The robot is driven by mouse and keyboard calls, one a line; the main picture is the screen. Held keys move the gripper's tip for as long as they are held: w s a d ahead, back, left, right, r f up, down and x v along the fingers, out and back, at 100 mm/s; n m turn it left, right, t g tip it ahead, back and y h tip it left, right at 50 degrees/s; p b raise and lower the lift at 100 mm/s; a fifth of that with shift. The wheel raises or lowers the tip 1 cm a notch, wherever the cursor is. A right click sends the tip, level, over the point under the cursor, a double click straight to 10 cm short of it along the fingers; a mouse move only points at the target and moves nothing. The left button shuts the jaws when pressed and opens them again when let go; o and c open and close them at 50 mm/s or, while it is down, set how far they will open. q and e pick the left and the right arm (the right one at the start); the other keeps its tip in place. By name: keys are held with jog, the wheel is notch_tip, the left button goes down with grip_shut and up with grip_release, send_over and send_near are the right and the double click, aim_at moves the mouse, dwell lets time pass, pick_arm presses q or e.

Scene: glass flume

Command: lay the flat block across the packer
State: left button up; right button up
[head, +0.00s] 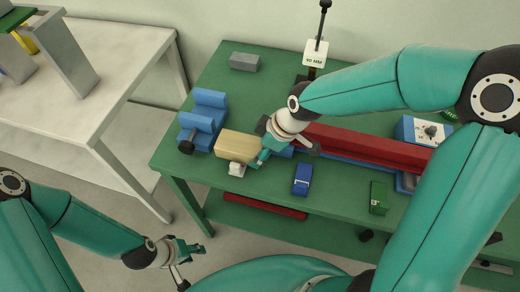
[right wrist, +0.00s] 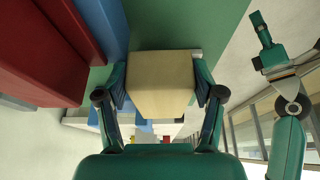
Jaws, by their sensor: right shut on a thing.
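A pale wooden block (head: 235,146), likely the flat block, is at the left end of the green table. My right gripper (head: 262,150) is shut on it; in the right wrist view the block (right wrist: 160,85) sits between both fingers. A small white piece (head: 237,169) shows at the block's near edge; I cannot tell whether they touch or whether this is the packer. A grey block (head: 244,62) lies apart at the back left of the table. My left gripper (head: 184,262) is open and empty, in front of and below the table.
A blue stepped stand (head: 203,120) stands just left of the wooden block. A long red bar (head: 365,146) lies to the right, with a small blue block (head: 302,180) and a green one (head: 378,197) in front. A post with a white sign (head: 316,52) stands behind.

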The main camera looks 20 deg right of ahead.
jog(key=o, duration=1)
jog(key=shift+s+f, duration=0.25)
jog(key=shift+f, duration=0.2)
jog(key=shift+o, duration=1.3)
jog(key=shift+w+f, duration=0.1)
jog(key=shift+w, duration=0.1)
jog(key=shift+w+r, duration=0.1)
jog(key=shift+r, duration=0.15)
jog(key=shift+d+r+p, duration=0.1)
jog(key=shift+r+p, duration=0.8)
jog(key=v, duration=1.1)
jog(key=shift+r+b, duration=0.15)
jog(key=shift+b, duration=0.2)
